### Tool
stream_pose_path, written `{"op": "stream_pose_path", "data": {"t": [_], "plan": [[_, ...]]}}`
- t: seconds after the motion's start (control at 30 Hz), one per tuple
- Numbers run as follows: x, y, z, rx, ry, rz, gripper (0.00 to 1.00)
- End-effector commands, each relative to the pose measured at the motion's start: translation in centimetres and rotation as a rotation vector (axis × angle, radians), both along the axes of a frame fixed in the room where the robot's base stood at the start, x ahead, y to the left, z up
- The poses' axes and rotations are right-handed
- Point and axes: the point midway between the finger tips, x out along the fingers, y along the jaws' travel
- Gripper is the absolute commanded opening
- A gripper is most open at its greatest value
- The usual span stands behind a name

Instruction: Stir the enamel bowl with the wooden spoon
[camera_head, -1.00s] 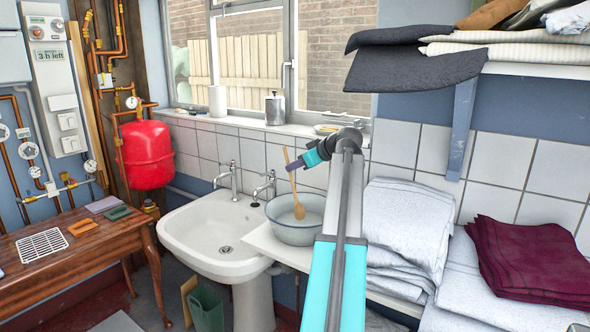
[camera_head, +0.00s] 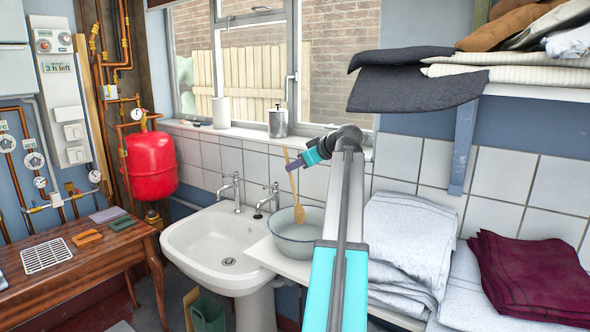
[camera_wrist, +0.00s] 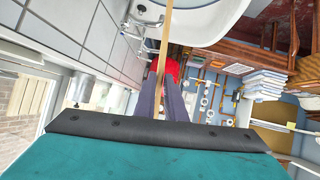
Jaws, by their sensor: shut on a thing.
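The wooden spoon (camera_head: 294,182) is held by its handle in my gripper (camera_head: 290,165), nearly upright with its head down. The spoon head overlaps the far inner part of the enamel bowl (camera_head: 297,247); I cannot tell whether it touches the bowl. The bowl is pale grey-blue with a dark rim and stands on the white counter beside the sink. In the wrist view the spoon handle (camera_wrist: 165,45) runs up from between the dark fingers of my gripper (camera_wrist: 160,98). The bowl is not clearly seen there.
The white sink (camera_head: 215,250) with two taps is left of the bowl. Folded pale towels (camera_head: 405,245) and a maroon cloth (camera_head: 530,275) lie to the right. A shelf with dark cloth (camera_head: 415,85) overhangs at upper right. The tiled wall is behind.

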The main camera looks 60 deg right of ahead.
Motion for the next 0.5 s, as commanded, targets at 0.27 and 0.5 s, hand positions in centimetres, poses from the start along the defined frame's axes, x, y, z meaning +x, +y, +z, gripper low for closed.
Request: {"op": "stream_pose_path", "data": {"t": [0.27, 0.5], "plan": [[0.3, 0.1, 1.6, -0.001, 0.0, 0.001, 0.0], [0.4, 0.2, 2.7, -0.001, 0.0, 0.0, 0.0]]}}
